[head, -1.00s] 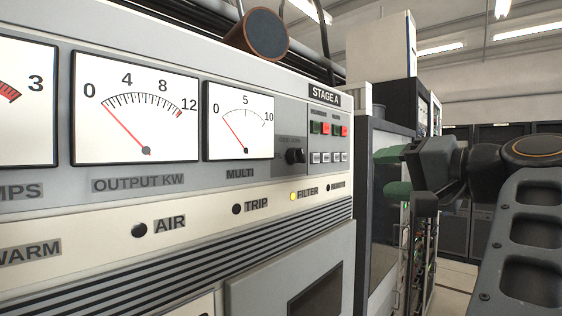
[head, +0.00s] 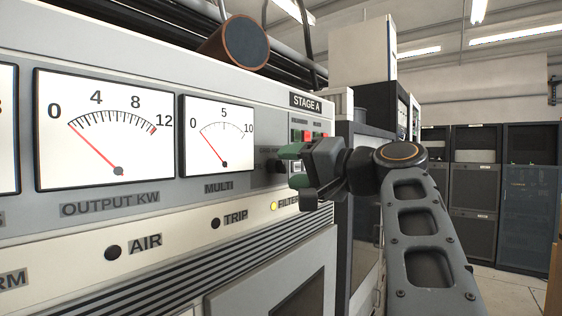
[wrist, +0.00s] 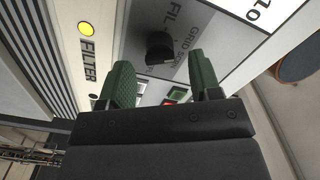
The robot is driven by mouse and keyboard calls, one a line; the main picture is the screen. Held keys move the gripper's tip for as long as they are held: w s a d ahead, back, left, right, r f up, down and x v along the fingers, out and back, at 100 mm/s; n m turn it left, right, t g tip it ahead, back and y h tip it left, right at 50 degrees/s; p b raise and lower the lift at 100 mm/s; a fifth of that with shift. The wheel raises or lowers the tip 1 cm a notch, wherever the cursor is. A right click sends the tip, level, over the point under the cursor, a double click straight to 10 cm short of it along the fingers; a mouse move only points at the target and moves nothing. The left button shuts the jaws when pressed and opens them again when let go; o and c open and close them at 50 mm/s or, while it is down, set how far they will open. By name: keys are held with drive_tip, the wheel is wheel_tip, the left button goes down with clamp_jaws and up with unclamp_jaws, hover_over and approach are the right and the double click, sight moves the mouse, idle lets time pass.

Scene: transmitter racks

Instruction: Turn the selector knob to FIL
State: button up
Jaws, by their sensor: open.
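The black selector knob (head: 274,166) sits on the grey panel right of the MULTI meter, partly hidden by my gripper. In the wrist view the knob (wrist: 159,48) lies just beyond and between the green fingertips, not clasped. Printed letters including FIL (wrist: 172,12) and GRID surround it. I cannot tell clearly which mark its pointer faces. My gripper (head: 291,167) is open and empty in front of the panel, just right of the knob. In the wrist view its two green fingers (wrist: 162,80) stand apart.
Red and green lit buttons (head: 307,135) sit just right of the knob, under the STAGE A label (head: 307,103). The yellow FILTER lamp (head: 274,206) is lit below. Dark racks (head: 474,180) stand at the far right.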

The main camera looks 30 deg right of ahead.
sight(278, 166)
drive_tip(key=shift+p+x, duration=0.3)
drive_tip(key=shift+x, duration=1.05)
drive_tip(key=c, duration=0.9)
